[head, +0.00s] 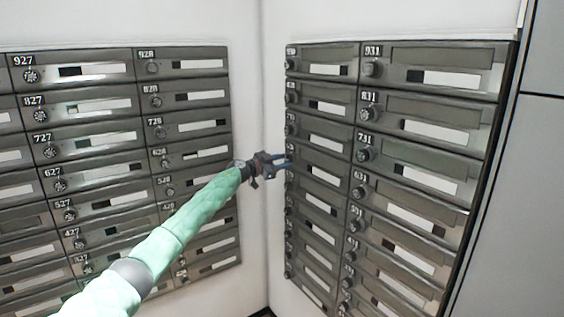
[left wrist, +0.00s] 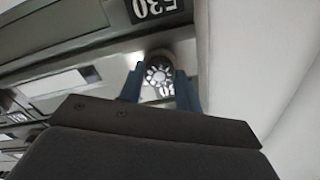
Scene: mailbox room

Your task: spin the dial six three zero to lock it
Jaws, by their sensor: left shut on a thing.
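My left gripper (head: 287,160) reaches to the left column of the right mailbox bank, at about the fourth door from the top. In the left wrist view its two blue fingers (left wrist: 160,90) sit on either side of a round dial (left wrist: 159,73) with a light, petal-like face, and they are shut on it. A number label (left wrist: 156,8) above the dial ends in 30; its first digit is cut off and hard to read. In the head view the gripper hides this dial. My right gripper is not in view.
The right mailbox bank (head: 380,45) has two columns of doors with dials, including the 631 door (head: 395,204). Another bank (head: 100,51) stands on the left wall. A pale wall corner (head: 263,230) lies between them.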

